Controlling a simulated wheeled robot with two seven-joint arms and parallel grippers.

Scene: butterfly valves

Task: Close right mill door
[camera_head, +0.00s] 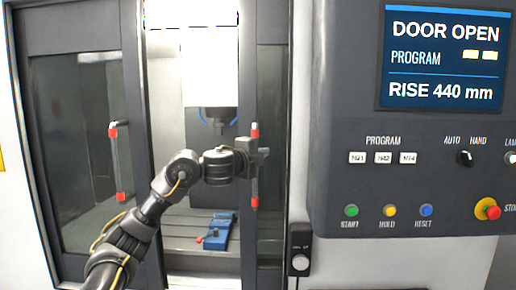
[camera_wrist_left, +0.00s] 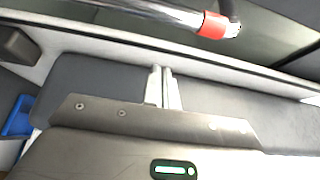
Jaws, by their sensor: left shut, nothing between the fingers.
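The right mill door (camera_head: 270,90) is a dark framed panel with a window, standing apart from the left door, so the mill is open between them. Its upright handle (camera_head: 255,188) is a metal bar with red ends. My left gripper (camera_head: 264,152) is at this handle, in front of the door, and hides the handle's middle. In the left wrist view its two fingers (camera_wrist_left: 162,72) are together with nothing between them. The handle bar (camera_wrist_left: 160,10) with a red end (camera_wrist_left: 214,25) crosses the top of that view, beyond the fingertips.
The left mill door (camera_head: 75,130) has a similar handle (camera_head: 119,160). Inside the mill a blue vise (camera_head: 217,232) sits on the bed below the spindle. A control panel (camera_head: 400,170) juts out on the right; its screen (camera_head: 445,55) reads "DOOR OPEN".

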